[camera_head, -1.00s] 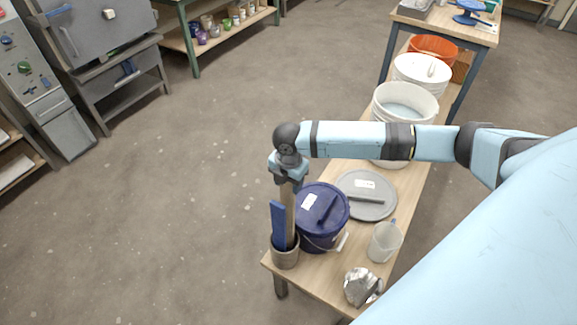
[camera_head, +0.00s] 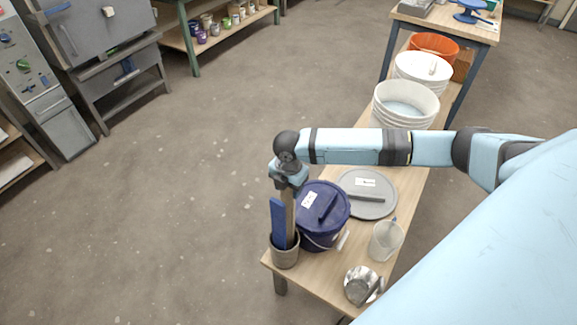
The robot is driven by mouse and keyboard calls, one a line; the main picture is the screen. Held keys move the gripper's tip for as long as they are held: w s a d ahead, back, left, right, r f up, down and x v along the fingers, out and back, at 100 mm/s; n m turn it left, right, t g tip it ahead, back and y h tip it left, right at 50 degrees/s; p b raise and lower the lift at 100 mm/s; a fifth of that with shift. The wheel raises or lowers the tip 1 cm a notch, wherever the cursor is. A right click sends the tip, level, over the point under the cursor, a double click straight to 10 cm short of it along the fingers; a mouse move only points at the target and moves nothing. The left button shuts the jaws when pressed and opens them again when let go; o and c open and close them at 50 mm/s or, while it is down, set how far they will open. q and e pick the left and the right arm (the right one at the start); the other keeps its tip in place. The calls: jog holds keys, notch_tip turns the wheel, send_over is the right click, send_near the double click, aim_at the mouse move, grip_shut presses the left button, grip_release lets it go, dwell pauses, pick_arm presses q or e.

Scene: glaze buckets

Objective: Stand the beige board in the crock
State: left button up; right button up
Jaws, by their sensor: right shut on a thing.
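The beige board (camera_head: 290,217) is upright, its lower end inside the grey crock (camera_head: 285,254) at the near left corner of the bench. My right gripper (camera_head: 288,186) is above the crock, pointing down, and shut on the board's upper end. A blue board (camera_head: 278,223) also stands in the crock, just left of the beige one. The crock's wall hides the lower ends of both boards, so I cannot tell whether the beige one touches the bottom. My left gripper is out of view.
A dark blue lidded bucket (camera_head: 321,228) stands close to the crock's right. A grey lid (camera_head: 375,207), a clear jug (camera_head: 385,240) and a metal vessel (camera_head: 359,285) are further right on the wooden bench (camera_head: 325,273). White buckets (camera_head: 405,98) stand behind.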

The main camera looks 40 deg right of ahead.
jog(key=o, duration=1.2)
jog(key=shift+c, duration=0.5)
